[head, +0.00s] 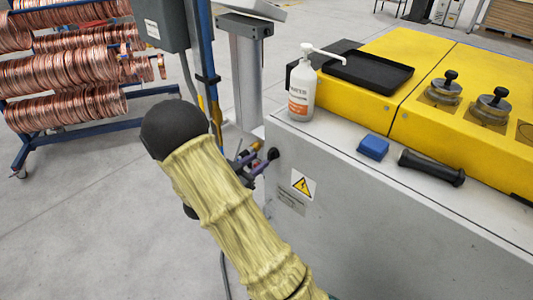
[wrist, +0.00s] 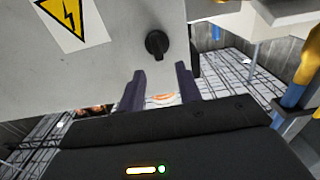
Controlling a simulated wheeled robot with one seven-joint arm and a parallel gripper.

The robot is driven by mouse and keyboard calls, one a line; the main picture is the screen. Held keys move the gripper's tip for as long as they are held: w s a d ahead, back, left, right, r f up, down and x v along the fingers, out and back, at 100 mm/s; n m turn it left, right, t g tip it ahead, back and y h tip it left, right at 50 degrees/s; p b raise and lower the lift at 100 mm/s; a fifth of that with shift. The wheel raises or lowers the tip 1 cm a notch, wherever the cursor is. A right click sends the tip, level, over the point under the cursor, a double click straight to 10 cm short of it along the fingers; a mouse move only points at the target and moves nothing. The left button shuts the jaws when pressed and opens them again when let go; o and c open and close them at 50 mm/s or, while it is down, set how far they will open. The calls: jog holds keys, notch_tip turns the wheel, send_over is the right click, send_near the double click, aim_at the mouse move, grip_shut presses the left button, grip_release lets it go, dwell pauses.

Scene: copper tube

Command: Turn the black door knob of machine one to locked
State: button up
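The black door knob (head: 273,154) is on the grey side panel of the machine (head: 330,185), near its left corner. In the wrist view the round knob (wrist: 157,44) shows clear of the fingers, just above the gap between them; its exact turn position is hard to read. My gripper (head: 256,162) is close to the panel at the knob, partly hidden by my sleeved arm.
A yellow warning sign (head: 303,184) is on the panel. On the machine top are a white pump bottle (head: 302,88), a blue block (head: 373,147), a black cylinder (head: 431,167) and a black tray (head: 367,72). A grey post (head: 246,75) stands behind. Copper coils (head: 65,105) hang left.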

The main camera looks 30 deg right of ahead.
aim_at(268, 153)
jog(key=x, duration=0.5)
jog(key=shift+c, duration=0.4)
jog(key=c, duration=0.5)
jog(key=shift+p, duration=0.3)
jog(key=shift+c, duration=0.2)
